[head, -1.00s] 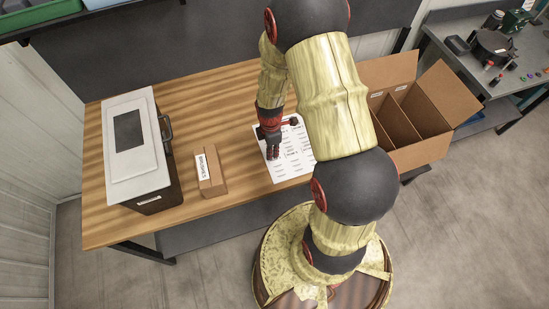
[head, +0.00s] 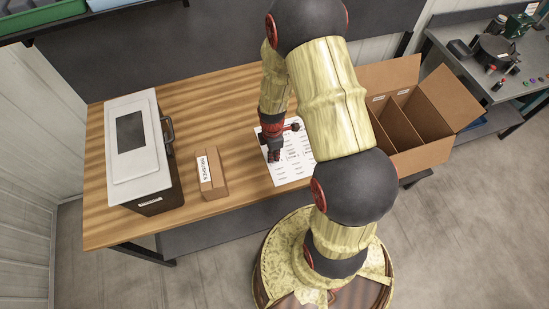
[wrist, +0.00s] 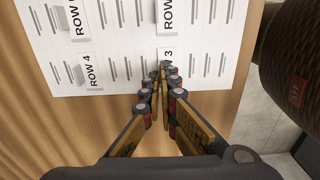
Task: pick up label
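A white sheet of labels (head: 295,160) lies flat on the wooden bench; it also shows in the wrist view (wrist: 120,50). Small labels stand out on it, among them ROW 3 (wrist: 169,50) and ROW 4 (wrist: 91,72). My gripper (head: 275,156) points down over the left part of the sheet. In the wrist view my gripper (wrist: 162,70) has its fingertips together at the near end of the ROW 3 label. Whether the label's edge is between the tips cannot be told.
A small cardboard box marked BRUSHES (head: 212,175) and a white-lidded case (head: 132,150) stand left on the bench (head: 230,105). An open, divided cardboard box (head: 425,155) is at the right. Bare wood lies between the small box and the sheet.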

